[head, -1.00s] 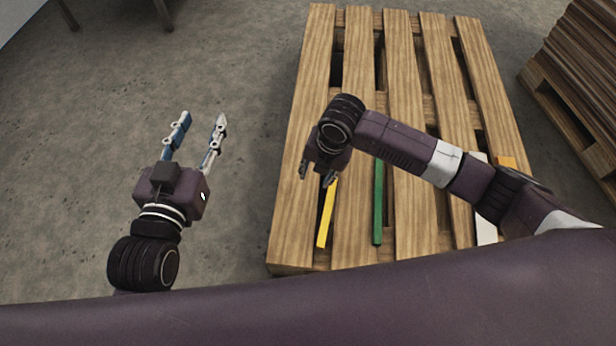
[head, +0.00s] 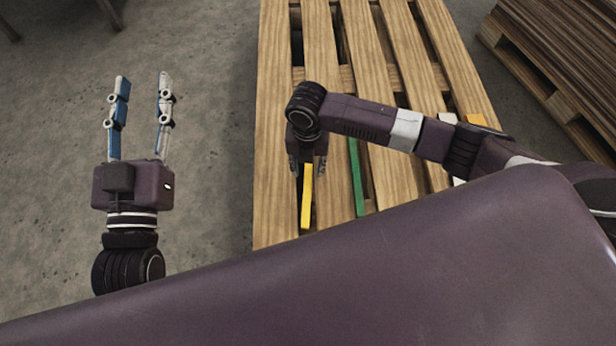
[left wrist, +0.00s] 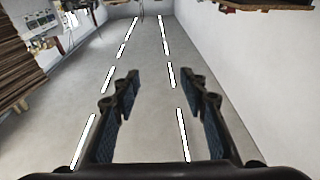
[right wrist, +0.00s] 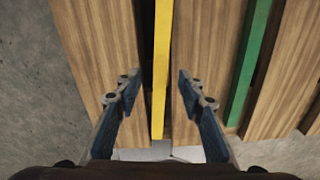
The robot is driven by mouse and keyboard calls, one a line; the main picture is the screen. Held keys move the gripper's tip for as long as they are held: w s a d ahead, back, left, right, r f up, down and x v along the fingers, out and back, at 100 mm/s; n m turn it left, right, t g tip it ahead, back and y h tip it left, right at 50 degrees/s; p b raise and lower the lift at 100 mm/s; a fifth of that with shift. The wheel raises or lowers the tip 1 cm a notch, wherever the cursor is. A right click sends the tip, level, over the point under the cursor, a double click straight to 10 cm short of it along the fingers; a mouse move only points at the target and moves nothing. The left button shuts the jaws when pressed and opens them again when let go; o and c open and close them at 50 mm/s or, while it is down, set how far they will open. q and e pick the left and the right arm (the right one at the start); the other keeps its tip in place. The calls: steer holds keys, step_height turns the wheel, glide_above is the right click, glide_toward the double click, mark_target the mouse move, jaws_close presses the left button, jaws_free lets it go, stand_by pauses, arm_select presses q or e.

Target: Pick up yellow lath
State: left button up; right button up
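The yellow lath (head: 307,195) lies lengthwise on the wooden pallet, near its left side, beside a dark gap between boards. In the right wrist view the yellow lath (right wrist: 161,70) runs down the middle, between the two fingers. My right gripper (head: 308,170) points down over the lath's far part in the head view. Its fingers (right wrist: 156,80) are open, one on each side of the lath, with space between. I cannot tell its exact height above the lath. My left gripper (head: 140,82) is open and empty over the bare floor; its open fingers also show in the left wrist view (left wrist: 160,85).
The wooden pallet (head: 273,120) has open gaps between its boards. A green lath (head: 356,178) lies right of the yellow one. A white lath (head: 456,180) and an orange piece (head: 476,119) are partly hidden by my right arm. Stacked boards (head: 565,50) stand at far right.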

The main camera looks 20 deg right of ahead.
mark_target(308, 176)
step_height(308, 176, down, 3)
steer(key=shift+w+d+f+b, duration=0.1)
steer(key=shift+f+b, duration=0.1)
steer(key=shift+b, duration=0.6)
steer(key=shift+f, duration=0.1)
arm_select(q)
steer(key=s+r+t+h, duration=0.1)
steer(key=s+r+t, duration=0.3)
steer(key=r, duration=0.5)
steer(key=shift+s+t+h, duration=0.25)
steer(key=shift+t+h, duration=0.15)
steer(key=shift+t, duration=0.3)
steer(key=shift+r, duration=0.1)
arm_select(e)
steer(key=shift+c, duration=0.4)
jaws_close()
